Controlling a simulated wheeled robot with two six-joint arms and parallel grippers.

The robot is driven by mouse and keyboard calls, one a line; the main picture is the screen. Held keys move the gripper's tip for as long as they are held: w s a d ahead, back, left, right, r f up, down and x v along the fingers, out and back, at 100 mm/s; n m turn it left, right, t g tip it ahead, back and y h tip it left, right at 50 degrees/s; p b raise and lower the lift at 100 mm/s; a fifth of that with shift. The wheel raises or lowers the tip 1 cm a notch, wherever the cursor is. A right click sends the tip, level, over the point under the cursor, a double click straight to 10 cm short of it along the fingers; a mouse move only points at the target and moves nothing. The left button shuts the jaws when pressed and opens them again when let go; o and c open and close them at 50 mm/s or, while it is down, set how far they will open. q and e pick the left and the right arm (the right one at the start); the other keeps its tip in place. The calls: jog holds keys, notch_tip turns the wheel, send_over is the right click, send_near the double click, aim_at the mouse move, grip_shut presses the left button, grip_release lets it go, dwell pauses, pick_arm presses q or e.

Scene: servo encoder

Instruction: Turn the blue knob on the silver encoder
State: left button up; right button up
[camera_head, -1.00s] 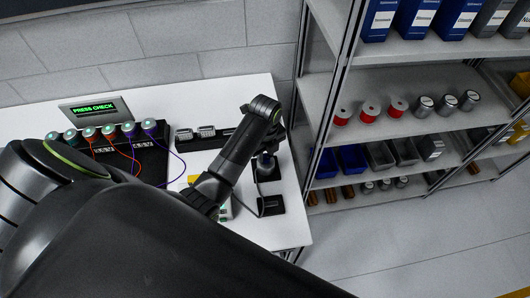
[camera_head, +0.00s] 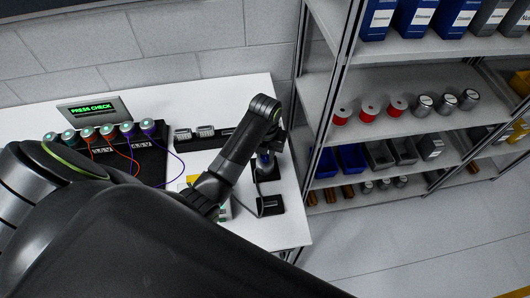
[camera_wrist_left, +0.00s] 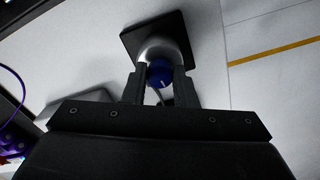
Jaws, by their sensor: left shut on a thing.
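The silver encoder (camera_wrist_left: 176,46) stands on a black square base in the left wrist view, with its blue knob (camera_wrist_left: 159,72) facing the camera. A light mark shows on the knob. My left gripper (camera_wrist_left: 160,80) has its two dark fingers on either side of the knob, shut on it. In the head view my left gripper (camera_head: 270,146) points down over the encoder (camera_head: 264,160), which is mostly hidden by the gripper. My right gripper is not in view.
A screen reading "PRESS CHECK" (camera_head: 93,109) stands at the back left of the white table (camera_head: 180,93). In front of it is a black panel (camera_head: 153,163) with several round units and coloured cables. A shelf rack (camera_head: 345,95) stands close on the right.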

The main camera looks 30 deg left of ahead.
pick_arm(q)
jog(key=shift+s+f+m, duration=0.1)
jog(key=shift+m, duration=0.6)
jog(key=o, duration=1)
